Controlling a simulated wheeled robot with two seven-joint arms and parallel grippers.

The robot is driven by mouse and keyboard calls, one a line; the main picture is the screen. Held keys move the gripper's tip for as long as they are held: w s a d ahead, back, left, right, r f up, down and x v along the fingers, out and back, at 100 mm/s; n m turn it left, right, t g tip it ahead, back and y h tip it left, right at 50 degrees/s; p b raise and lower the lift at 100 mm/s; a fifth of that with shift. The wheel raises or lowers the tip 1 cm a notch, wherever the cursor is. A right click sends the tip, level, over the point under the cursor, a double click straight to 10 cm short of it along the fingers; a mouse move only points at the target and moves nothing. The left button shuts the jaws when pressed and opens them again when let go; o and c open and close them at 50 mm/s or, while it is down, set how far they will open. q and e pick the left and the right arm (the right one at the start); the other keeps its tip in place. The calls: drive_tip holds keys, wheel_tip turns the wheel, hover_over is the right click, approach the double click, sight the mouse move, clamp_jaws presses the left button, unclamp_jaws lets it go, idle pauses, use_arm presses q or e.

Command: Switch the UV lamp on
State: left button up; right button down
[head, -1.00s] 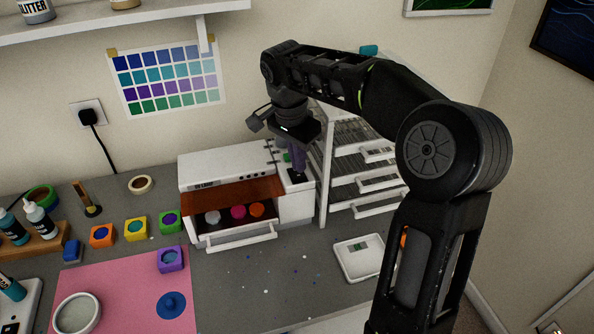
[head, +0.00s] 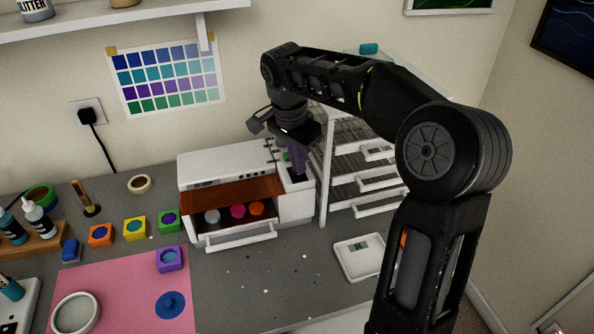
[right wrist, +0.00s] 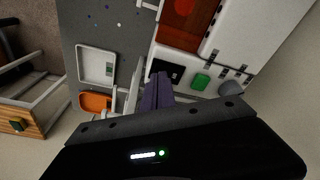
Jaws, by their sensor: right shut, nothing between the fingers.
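The UV lamp (head: 225,168) is a white box at the back of the bench, its front drawer pulled out below an orange-red window (head: 232,194). In the right wrist view, its side panel carries a black switch plate (right wrist: 167,70), a green button (right wrist: 201,81) and a grey round knob (right wrist: 231,88). My right gripper (head: 298,172) has purple fingers, shut and empty, pointing down over this panel. In the right wrist view, the fingertips (right wrist: 158,76) show at the black plate's edge, partly covering it. I cannot tell whether they touch it. My left gripper is out of view.
The drawer holds several round pots, among them a pink one (head: 238,211). A white wire-shelf rack (head: 326,175) stands close right of the lamp. A small white tray (head: 345,266) lies in front of it. Coloured cubes and a pink mat (head: 110,300) are at left.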

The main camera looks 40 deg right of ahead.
drive_tip(key=shift+f+b, duration=0.3)
drive_tip(key=shift+f, duration=0.15)
wheel_tip(320, 180, up, 3)
drive_tip(key=shift+f+p, duration=0.15)
drive_tip(key=shift+p, duration=0.9)
wheel_tip(320, 180, up, 2)
drive_tip(key=shift+r+p, duration=0.1)
drive_tip(key=shift+p, duration=0.5)
drive_tip(key=shift+r, duration=1.1)
